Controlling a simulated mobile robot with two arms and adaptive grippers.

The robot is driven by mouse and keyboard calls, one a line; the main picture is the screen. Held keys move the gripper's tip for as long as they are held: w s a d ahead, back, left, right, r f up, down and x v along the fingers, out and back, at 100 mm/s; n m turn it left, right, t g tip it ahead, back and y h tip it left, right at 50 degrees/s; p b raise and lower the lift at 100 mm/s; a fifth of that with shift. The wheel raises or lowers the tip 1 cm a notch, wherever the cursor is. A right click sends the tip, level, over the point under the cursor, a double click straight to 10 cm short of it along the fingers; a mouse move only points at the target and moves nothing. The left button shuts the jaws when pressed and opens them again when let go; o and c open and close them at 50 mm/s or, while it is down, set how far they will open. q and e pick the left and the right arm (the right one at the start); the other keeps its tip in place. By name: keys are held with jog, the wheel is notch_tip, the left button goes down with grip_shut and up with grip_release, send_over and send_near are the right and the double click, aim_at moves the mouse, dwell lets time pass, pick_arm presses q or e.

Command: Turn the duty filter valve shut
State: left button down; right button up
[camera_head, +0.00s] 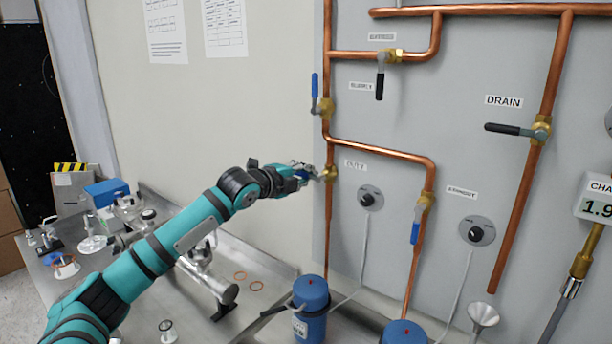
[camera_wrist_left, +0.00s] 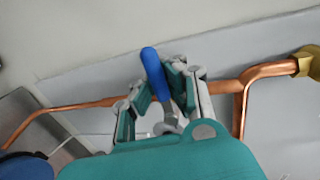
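The duty valve (camera_head: 329,174) is a brass body on a vertical copper pipe, left of the DUTY label (camera_head: 355,164). My left gripper (camera_head: 308,173) reaches it from the left, and its fingers largely cover the valve's lever in the head view. In the left wrist view the blue lever handle (camera_wrist_left: 153,68) stands between the two fingers of my left gripper (camera_wrist_left: 158,90). The fingers are drawn in close on both sides of the handle and look shut on it. The handle's rounded end sticks out past the fingertips. My right gripper is not in view.
Other lever valves are near: a blue-handled one above (camera_head: 325,106), a standby one (camera_head: 424,202) at right, a drain one (camera_head: 540,130). Blue canisters (camera_head: 311,310) stand below. The metal bench (camera_head: 262,318) holds fittings. Open space lies left of the pipe.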

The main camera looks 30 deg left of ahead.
pick_arm(q)
jog(key=c, duration=1.3)
grip_release()
jog(key=shift+s, duration=0.3)
jog(key=shift+w, duration=0.1)
jog(key=shift+v, duration=3.7)
jog(key=shift+d, duration=0.1)
